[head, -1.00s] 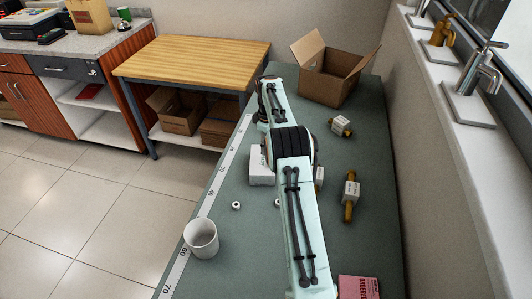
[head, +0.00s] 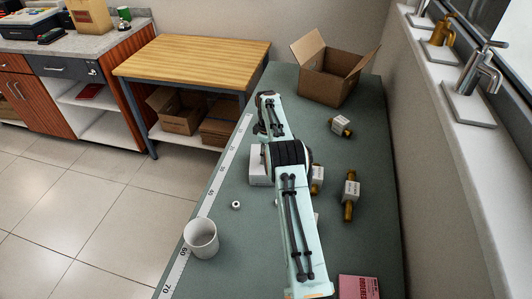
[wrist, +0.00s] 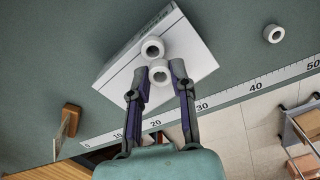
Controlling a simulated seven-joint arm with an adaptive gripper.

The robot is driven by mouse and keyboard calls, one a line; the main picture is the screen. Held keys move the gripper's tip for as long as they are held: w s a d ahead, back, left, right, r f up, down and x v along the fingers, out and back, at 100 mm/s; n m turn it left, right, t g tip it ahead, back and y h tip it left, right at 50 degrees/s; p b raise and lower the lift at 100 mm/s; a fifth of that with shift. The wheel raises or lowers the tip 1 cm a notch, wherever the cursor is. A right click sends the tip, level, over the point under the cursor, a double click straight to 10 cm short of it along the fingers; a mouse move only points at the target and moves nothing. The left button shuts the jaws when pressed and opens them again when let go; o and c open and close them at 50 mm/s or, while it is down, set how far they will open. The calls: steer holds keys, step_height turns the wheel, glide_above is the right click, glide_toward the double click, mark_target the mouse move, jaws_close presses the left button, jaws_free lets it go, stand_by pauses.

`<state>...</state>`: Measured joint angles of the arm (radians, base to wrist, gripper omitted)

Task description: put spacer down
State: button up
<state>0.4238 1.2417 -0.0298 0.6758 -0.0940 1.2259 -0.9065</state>
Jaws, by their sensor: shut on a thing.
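In the wrist view my gripper (wrist: 159,72) is shut on a white ring-shaped spacer (wrist: 158,77), held between its fingertips over a white box (wrist: 190,55). A second white spacer (wrist: 152,48) shows right beside the held one, seemingly on the box top; whether the two touch I cannot tell. A third spacer (wrist: 273,34) lies apart on the green bench. In the head view the white box (head: 256,168) is partly behind my arm, a loose spacer (head: 235,205) lies on the bench, and my gripper is hidden.
A white mug (head: 201,238) stands near a measuring strip (head: 215,185) along the bench's left edge. Brass-ended fittings (head: 350,195) lie right of my arm. An open cardboard box (head: 328,88) stands at the back and a pink box (head: 358,287) at the front.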

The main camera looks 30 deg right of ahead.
steer(key=o, duration=0.7)
steer(key=shift+f, duration=0.1)
steer(key=shift+c, duration=0.2)
steer(key=s+a+r, duration=0.1)
steer(key=a+r, duration=0.2)
steer(key=r, duration=0.7)
steer(key=s+a+r, duration=0.1)
steer(key=a+r, duration=0.2)
steer(key=r, duration=0.7)
steer(key=s+a+r+m, duration=0.2)
steer(key=s+a+r, duration=0.4)
steer(key=s+a, duration=0.35)
steer(key=s+a+f+m, duration=0.1)
steer(key=s+a+f, duration=0.1)
steer(key=s, duration=0.6)
steer(key=s+a+f+m, duration=0.1)
steer(key=s+a+f, duration=0.2)
steer(key=s, duration=0.6)
steer(key=s+a+f+m, duration=0.1)
steer(key=s+a+f, duration=0.2)
steer(key=s, duration=0.5)
steer(key=shift+s+a+f+y, duration=0.15)
steer(key=shift+s+a+y, duration=0.15)
steer(key=shift+s+y, duration=0.1)
